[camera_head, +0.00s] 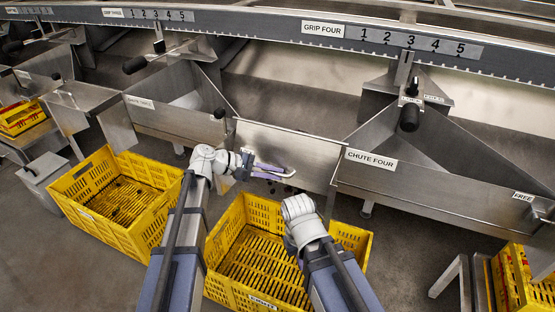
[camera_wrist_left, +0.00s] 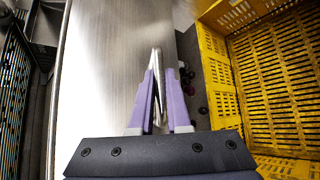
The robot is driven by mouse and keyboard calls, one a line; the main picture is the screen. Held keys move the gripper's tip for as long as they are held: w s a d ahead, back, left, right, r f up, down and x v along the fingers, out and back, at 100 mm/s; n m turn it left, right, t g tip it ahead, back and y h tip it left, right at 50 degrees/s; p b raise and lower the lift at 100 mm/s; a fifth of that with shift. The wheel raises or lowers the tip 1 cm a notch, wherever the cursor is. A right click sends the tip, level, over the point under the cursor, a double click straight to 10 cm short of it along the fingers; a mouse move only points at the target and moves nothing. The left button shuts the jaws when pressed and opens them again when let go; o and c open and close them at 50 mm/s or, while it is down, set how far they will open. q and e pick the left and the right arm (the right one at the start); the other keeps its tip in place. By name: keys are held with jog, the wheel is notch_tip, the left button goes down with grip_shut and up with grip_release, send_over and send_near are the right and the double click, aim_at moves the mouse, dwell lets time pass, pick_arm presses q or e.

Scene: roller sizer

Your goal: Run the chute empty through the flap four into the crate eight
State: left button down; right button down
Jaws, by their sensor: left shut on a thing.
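My left gripper (camera_head: 272,172) is shut on a thin pale metal bar (camera_head: 284,175) at the lower edge of a plain steel panel (camera_head: 285,148). In the left wrist view the purple fingers (camera_wrist_left: 160,105) close around the bar (camera_wrist_left: 157,75); I cannot tell if it is the handle of flap four. Chute four (camera_head: 440,185) carries its label to the right; I see no fruit on its visible steel. A yellow crate (camera_head: 214,262) stands below and looks empty; its front label is too small to read surely. My right arm reaches over it, its gripper out of sight.
Another yellow crate (camera_head: 147,236) with dark bits on its bottom stands to the left. A further crate (camera_head: 508,268) is at the right edge. Several small dark round things (camera_wrist_left: 186,75) lie on the floor beside the crate. A numbered rail (camera_head: 395,40) marked grip four runs above.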

pick_arm(q)
jog(key=s+a+r+n+g+y+p, duration=0.1)
jog(key=s+r+g+p, duration=0.1)
jog(key=r+p, duration=0.4)
jog(key=shift+s+a+r+n+p, duration=0.3)
jog(key=shift+s+p, duration=0.45)
jog(key=shift+p, duration=0.35)
jog(key=shift+r, duration=0.1)
jog(key=c, duration=0.9)
grip_release()
